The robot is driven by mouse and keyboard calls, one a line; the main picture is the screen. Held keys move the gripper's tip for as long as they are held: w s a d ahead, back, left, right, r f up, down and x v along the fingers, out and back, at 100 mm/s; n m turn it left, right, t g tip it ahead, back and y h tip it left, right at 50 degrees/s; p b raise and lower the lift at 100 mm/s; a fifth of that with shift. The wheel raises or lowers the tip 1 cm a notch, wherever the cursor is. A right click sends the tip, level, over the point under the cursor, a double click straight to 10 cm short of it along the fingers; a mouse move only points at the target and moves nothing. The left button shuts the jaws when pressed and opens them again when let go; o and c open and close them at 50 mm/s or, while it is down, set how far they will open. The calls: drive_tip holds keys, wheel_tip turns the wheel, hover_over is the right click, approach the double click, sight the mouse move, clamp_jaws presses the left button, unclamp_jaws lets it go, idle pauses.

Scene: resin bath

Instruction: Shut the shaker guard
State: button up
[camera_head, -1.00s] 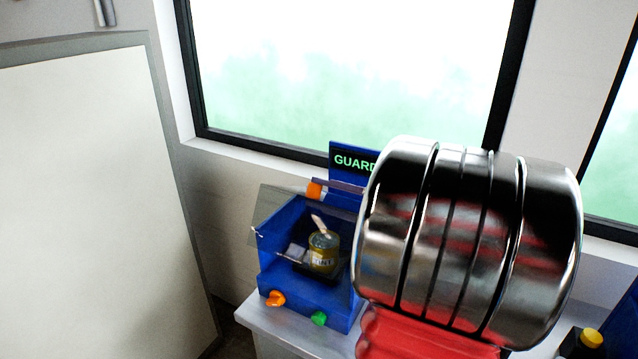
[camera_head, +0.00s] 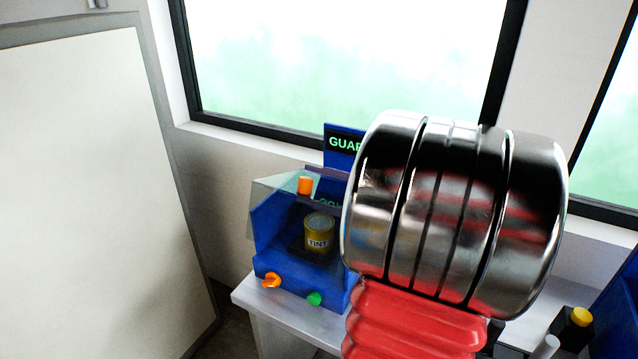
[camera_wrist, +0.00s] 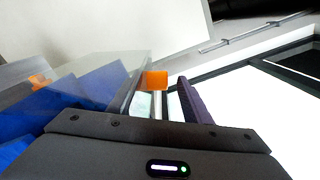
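The blue shaker (camera_head: 285,262) stands on a bench in the head view, with a tin labelled TINT (camera_head: 319,233) inside. Its clear guard (camera_head: 268,195) is a tilted pane reaching past the box's left side; I cannot tell its exact angle. An orange handle (camera_head: 305,185) is on the guard, and it also shows in the wrist view (camera_wrist: 156,80). My gripper (camera_head: 320,188) reaches in from the right, its dark fingers spread above and below the handle. In the wrist view one purple finger (camera_wrist: 194,103) stands right of the handle, with a gap between.
A display (camera_head: 343,143) behind the shaker reads "GUAR", its rest hidden by my arm. An orange knob (camera_head: 271,281) and a green knob (camera_head: 314,299) are on the shaker's front. A yellow-topped dark object (camera_head: 578,325) stands at the lower right.

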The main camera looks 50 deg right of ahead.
drive_tip(key=shift+s+r, duration=0.1)
drive_tip(key=shift+s, duration=0.1)
drive_tip(key=v, duration=1.3)
drive_tip(key=shift+s+d, duration=0.15)
drive_tip(key=shift+s, duration=0.05)
idle(0.6)
